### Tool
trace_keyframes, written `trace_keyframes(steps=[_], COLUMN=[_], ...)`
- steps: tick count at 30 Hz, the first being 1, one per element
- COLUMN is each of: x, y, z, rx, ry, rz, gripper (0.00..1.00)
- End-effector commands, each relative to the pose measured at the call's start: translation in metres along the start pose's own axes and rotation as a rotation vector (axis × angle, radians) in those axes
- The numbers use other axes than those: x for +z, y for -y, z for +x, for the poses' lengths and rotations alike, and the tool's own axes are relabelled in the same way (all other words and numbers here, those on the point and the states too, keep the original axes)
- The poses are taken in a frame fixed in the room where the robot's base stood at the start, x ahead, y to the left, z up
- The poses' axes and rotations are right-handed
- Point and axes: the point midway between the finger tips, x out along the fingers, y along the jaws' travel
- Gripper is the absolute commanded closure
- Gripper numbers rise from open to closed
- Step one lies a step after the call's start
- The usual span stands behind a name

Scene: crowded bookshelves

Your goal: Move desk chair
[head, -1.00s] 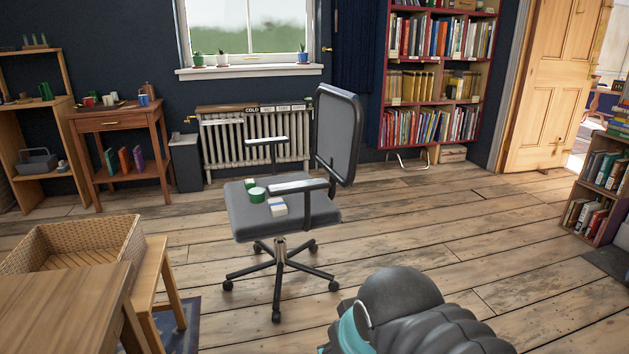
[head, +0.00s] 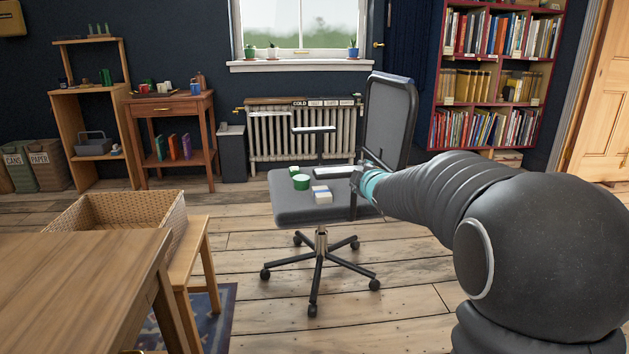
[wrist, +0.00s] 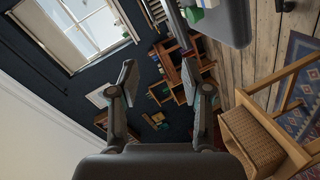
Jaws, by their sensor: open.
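The grey desk chair (head: 300,203) stands on the floor at the middle of the head view, upright on a wheeled star base, its backrest to the right. Green round items (head: 301,182) and a small pale block (head: 321,195) lie on its seat. My gripper (head: 358,180) is at the chair's right side, by the near armrest and the backrest; I cannot tell whether it touches. In the wrist view my gripper (wrist: 160,78) is open with nothing between its fingers. Part of the chair seat (wrist: 228,25) shows at the top there, beyond the fingers.
A wooden table (head: 80,285) and a bench (head: 195,255) with a wicker basket (head: 165,212) stand at the left front. A radiator (head: 290,140) and a dark bin (head: 232,155) are behind the chair. A red bookshelf (head: 437,100) is behind right. Floor around the base is clear.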

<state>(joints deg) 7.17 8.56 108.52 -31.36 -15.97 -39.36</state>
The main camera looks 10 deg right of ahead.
Motion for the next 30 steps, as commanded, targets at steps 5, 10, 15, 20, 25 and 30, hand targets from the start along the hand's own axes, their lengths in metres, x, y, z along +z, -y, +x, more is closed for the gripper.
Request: trace_keyframes(steps=[5,10,15,20,25,30], x=[0.005,0.005,0.003,-0.001,-0.011,-0.02], y=[0.028,0.048,0.057,0.057,0.055,0.052], z=[0.071,0.107,0.121,0.132,0.157,0.184], rx=[0.077,0.139,0.17,0.175,0.173,0.172], ry=[-0.152,-0.261,-0.314,-0.323,-0.323,-0.322], rz=[-0.214,-0.35,-0.409,-0.419,-0.419,-0.418], gripper=[0.52,0.52,0.52,0.52,0.52,0.52])
